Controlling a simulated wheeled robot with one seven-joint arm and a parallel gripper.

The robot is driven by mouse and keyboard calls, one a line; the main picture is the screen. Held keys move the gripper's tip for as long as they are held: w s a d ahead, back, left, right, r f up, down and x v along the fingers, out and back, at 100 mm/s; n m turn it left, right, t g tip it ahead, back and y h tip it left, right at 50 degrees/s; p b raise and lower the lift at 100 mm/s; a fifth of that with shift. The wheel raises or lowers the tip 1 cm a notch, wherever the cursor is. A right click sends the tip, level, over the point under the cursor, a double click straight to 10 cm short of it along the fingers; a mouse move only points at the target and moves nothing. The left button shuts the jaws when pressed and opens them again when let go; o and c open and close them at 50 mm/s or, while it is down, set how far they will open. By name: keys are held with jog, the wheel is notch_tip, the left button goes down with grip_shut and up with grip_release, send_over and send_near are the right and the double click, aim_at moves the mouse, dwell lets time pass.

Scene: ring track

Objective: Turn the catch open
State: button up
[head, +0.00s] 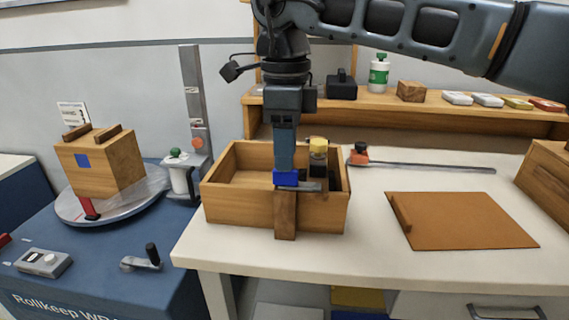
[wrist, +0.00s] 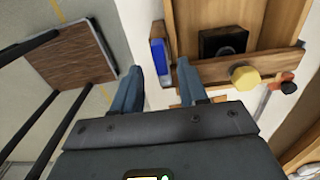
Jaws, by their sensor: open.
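The catch seems to be the blue block (head: 286,179) on a wooden upright (head: 286,215) at the front of an open wooden box (head: 225,205). A short grey bar extends right from beside it. My gripper (head: 285,166) points down just above the blue block in the head view, and its fingers cover part of the area. In the wrist view my gripper (wrist: 159,67) is open, with the blue block (wrist: 158,58) in line with the gap between its fingertips. I cannot tell whether either finger touches it.
A brown board (head: 460,220) lies right on the white bench. A wooden cube (head: 100,165) sits on a turntable at left. A shelf (head: 430,108) with small goods runs behind.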

aim_at(297, 179)
jog(key=shift+f, duration=1.55)
grip_shut()
